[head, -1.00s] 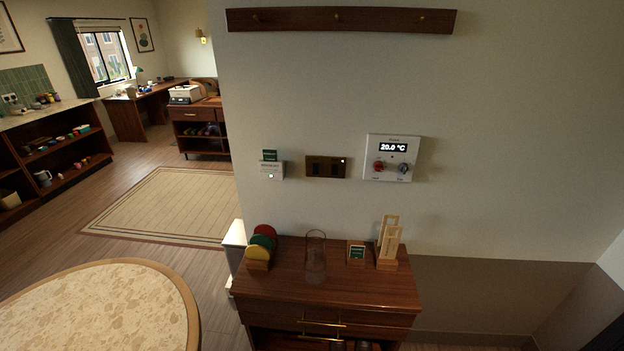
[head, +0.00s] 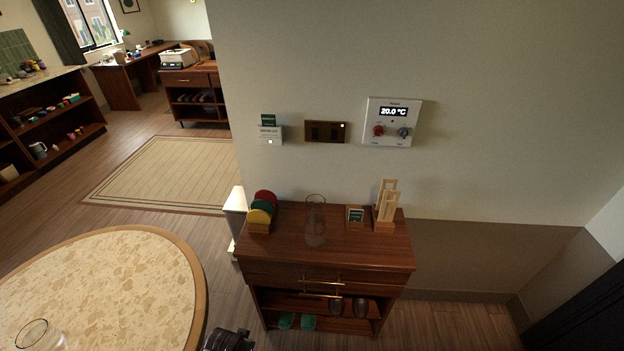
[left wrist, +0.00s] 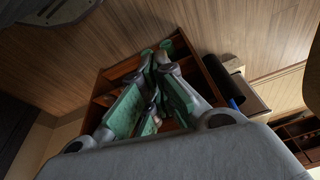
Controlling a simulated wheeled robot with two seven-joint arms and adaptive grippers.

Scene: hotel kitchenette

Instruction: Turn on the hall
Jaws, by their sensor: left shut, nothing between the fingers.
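A brass switch plate (head: 325,131) with two dark rockers is on the wall above the wooden cabinet. A small bright light shows at its upper right corner; I cannot read any label on it. To its left is a white card holder (head: 270,137) with a green card in it. To its right is a white thermostat (head: 392,122) with a red and a blue knob, reading 20.0 °C. My left gripper (left wrist: 158,58) is shut and empty in the left wrist view, with the cabinet beyond it. Nothing touches the switch plate.
The wooden cabinet (head: 330,256) under the switch holds a glass vase (head: 316,220), a rack of coloured discs (head: 262,208), a small green sign (head: 355,216) and a wooden stand (head: 386,207). A round table (head: 110,262) is at left.

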